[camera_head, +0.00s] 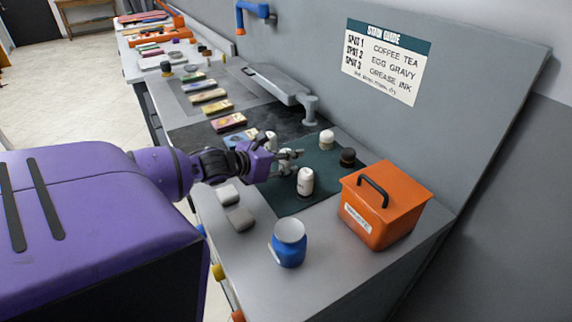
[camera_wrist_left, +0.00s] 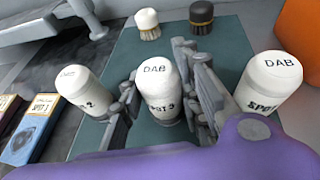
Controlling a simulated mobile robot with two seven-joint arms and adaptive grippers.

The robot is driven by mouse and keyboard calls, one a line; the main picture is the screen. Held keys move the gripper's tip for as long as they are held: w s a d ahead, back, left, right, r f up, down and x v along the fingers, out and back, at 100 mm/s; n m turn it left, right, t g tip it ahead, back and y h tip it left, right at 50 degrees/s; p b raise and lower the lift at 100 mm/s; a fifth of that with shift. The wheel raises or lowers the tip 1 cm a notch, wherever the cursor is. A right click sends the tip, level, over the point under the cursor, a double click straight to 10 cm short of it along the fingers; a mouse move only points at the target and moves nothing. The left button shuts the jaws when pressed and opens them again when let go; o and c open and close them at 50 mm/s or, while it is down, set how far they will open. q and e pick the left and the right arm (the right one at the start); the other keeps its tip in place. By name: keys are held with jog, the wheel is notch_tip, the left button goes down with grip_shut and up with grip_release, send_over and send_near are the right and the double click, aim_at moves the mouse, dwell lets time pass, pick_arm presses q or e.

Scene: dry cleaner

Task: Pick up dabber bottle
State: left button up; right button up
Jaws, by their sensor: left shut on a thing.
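Three white dabber bottles with DAB caps stand on the dark green mat (camera_head: 322,170). My left gripper (camera_head: 290,162) has its fingers on either side of the middle bottle, labelled SPOT 3 (camera_wrist_left: 158,95), and is shut on it. In the head view the fingers mostly hide this bottle. The bottle marked 2 (camera_wrist_left: 82,90) is left of the fingers in the wrist view. The SPOT 1 bottle (camera_wrist_left: 268,88) is right of them; it also shows in the head view (camera_head: 305,182). My right gripper is not in view.
A light brush (camera_head: 326,140) and a dark brush (camera_head: 347,157) stand behind the bottles. A grey press arm (camera_head: 280,85) lies beyond. Labelled packets (camera_head: 228,122) line the counter.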

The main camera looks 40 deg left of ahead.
pick_arm(q)
jog(key=shift+c, duration=1.1)
